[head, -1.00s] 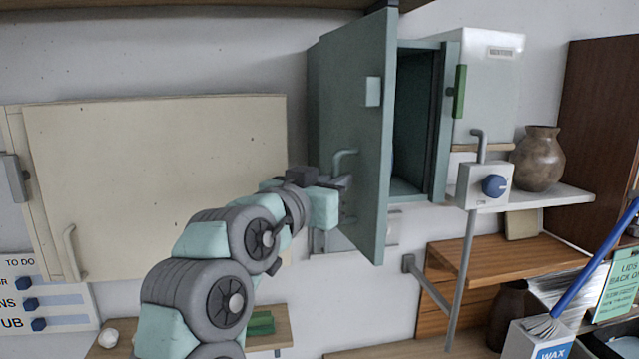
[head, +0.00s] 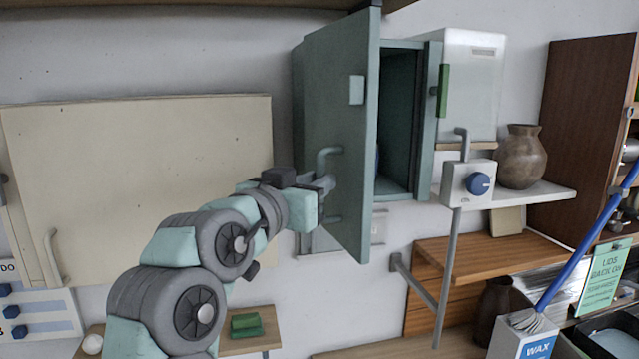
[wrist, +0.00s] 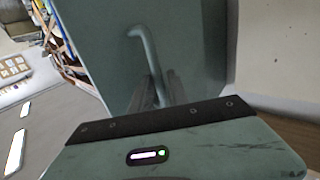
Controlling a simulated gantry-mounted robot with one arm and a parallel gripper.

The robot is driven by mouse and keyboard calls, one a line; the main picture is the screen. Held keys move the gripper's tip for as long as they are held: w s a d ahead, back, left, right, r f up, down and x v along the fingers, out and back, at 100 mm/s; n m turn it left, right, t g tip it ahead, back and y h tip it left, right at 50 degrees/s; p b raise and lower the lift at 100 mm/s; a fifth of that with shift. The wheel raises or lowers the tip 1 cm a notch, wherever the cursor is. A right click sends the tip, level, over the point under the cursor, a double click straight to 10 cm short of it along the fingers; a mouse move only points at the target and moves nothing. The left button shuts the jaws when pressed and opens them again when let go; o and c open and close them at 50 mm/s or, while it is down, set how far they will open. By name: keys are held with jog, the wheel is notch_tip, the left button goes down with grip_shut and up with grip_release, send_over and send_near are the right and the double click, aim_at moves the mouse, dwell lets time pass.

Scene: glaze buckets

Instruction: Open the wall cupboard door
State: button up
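The teal wall cupboard (head: 432,120) has its door (head: 345,90) standing partly open, swung out toward me, with the dark inside showing to the right of the door's edge. The bent grey-teal door handle (head: 328,153) is on the door's outer face; it also shows in the wrist view (wrist: 141,48). My gripper (head: 326,186) is at the middle of the handle. In the wrist view its two dark fingers (wrist: 162,92) lie on either side of the handle's bar and look closed on it. The exact contact is partly hidden.
A cream cupboard panel (head: 140,180) is on the wall at left. A switch box with a blue knob (head: 468,184) on a post stands right of the cupboard. A brown vase (head: 521,157) sits on a white shelf. Wall space below the door is fairly clear.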

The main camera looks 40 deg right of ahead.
jog(key=b+v, duration=0.1)
jog(key=v, duration=0.8)
jog(key=shift+a, duration=0.2)
jog(key=shift+f, duration=0.1)
